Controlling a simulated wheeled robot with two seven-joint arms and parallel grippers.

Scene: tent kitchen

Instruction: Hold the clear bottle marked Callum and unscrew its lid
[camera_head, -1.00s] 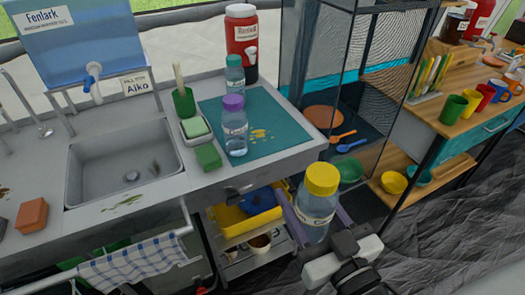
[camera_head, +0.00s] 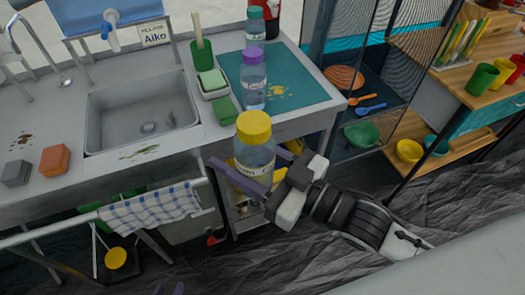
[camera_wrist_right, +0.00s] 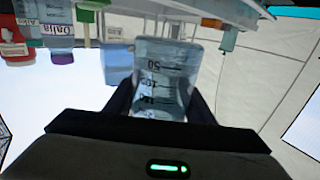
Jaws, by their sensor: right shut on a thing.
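The clear bottle (camera_head: 256,157) has a yellow lid (camera_head: 254,126) and a partly covered label; I read only "um" on it. My right gripper (camera_head: 248,160) is shut around the bottle's body and holds it upright in front of the counter. The lid is on the bottle and clear of the fingers. In the right wrist view the bottle (camera_wrist_right: 163,75) stands between both fingers, with volume marks on its wall. Only a small purple tip of my left gripper (camera_head: 178,289) shows at the bottom edge; its opening cannot be judged.
A purple-lidded bottle (camera_head: 253,80) and a teal-lidded bottle (camera_head: 257,28) stand on the counter by the teal mat (camera_head: 300,82). The sink (camera_head: 140,112) is left, with a checked towel (camera_head: 150,211) on the rail below. Open floor lies in front.

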